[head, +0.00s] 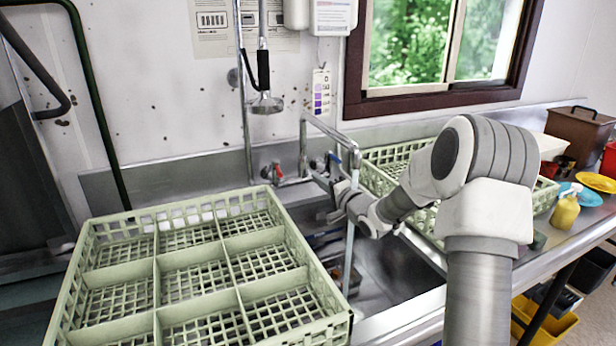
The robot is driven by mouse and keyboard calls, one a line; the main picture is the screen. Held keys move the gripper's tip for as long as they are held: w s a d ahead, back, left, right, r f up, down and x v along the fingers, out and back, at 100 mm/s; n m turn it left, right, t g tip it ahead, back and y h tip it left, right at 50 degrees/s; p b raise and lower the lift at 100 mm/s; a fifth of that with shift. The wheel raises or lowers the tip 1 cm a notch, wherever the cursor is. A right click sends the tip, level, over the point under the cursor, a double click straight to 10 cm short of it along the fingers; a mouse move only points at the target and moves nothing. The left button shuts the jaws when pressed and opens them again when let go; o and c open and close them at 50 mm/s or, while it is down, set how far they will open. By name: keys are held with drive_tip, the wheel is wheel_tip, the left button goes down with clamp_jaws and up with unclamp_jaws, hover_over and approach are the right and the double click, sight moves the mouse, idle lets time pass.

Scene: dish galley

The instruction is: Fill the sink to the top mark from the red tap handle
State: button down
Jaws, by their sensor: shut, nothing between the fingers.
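The red tap handle (278,172) is on the left of the tap body, against the steel splashback. The spout (330,130) arches over the sink (385,268). A pale vertical column (349,245) runs from its end into the basin and looks like running water. My gripper (323,183) is shut and empty, in front of the tap near the blue handle, right of the red one. I cannot tell whether it touches the tap. Dark objects lie low in the sink. The top mark and water level cannot be made out.
A large green dish rack (160,318) covers the left counter and part of the sink. Another rack (385,158) stands behind my arm. A spray head (266,103) hangs above the tap. A yellow bottle (565,212) and plates are at right.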

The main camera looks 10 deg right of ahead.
sight(278, 169)
drive_tip(key=w+a+f+b, duration=0.1)
drive_tip(key=w+a, duration=0.5)
drive_tip(key=w, duration=0.2)
drive_tip(key=shift+a, duration=0.3)
drive_tip(key=shift+a+f+b, duration=0.1)
drive_tip(key=shift+f+b, duration=0.1)
drive_tip(key=shift+b, duration=0.35)
drive_tip(key=shift+s+a+m+h+b, duration=0.2)
drive_tip(key=shift+a+m+h+b, duration=0.15)
drive_tip(key=shift+m+h+b, duration=0.6)
